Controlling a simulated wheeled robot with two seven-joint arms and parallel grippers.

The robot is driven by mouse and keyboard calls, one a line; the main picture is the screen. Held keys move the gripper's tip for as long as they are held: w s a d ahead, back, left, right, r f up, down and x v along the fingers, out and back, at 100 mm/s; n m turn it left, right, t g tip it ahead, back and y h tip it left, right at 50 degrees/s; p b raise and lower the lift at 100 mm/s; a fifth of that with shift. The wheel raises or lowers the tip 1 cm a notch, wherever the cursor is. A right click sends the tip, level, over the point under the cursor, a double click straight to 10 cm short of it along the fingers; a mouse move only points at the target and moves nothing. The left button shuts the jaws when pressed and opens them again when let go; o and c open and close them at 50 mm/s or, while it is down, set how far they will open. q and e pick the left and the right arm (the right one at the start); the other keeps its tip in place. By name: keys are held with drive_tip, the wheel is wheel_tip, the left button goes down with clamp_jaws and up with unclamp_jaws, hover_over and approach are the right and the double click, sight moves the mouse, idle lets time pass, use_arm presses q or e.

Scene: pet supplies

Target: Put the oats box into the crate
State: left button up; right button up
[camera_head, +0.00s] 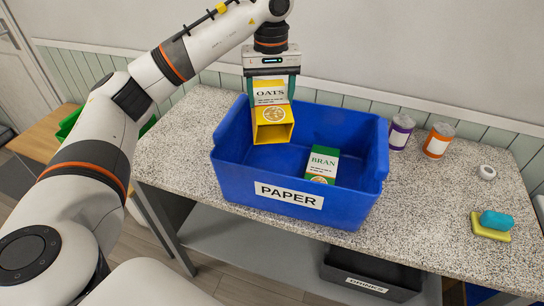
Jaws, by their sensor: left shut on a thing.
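The oats box (272,116) is yellow with a white label reading OATS. My left gripper (272,82) points down and is shut on the upper part of the oats box. The box hangs over the left back part of the blue crate (235,184), which is labelled PAPER. The lower part of the oats box shows in front of the crate's back wall. I cannot tell whether it touches the crate. My right gripper is not in view.
A green and white bran box (322,165) is inside the crate. A purple jar (401,131) and an orange jar (438,140) stand right of it on the speckled counter (420,230). A blue and yellow sponge (492,225) lies at right. A dark bin labelled DRINKS (370,272) is below.

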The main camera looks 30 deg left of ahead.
sight(274, 133)
use_arm(q)
wheel_tip(274, 133, down, 17)
drive_tip(key=p, duration=0.2)
drive_tip(key=shift+f+p, duration=0.2)
drive_tip(key=shift+p, duration=0.15)
drive_tip(key=shift+f, duration=0.25)
drive_tip(key=o, duration=1.3)
drive_tip(key=shift+r, duration=0.45)
wheel_tip(274, 133, up, 12)
drive_tip(key=shift+f+b, duration=0.25)
drive_tip(key=shift+b, duration=0.95)
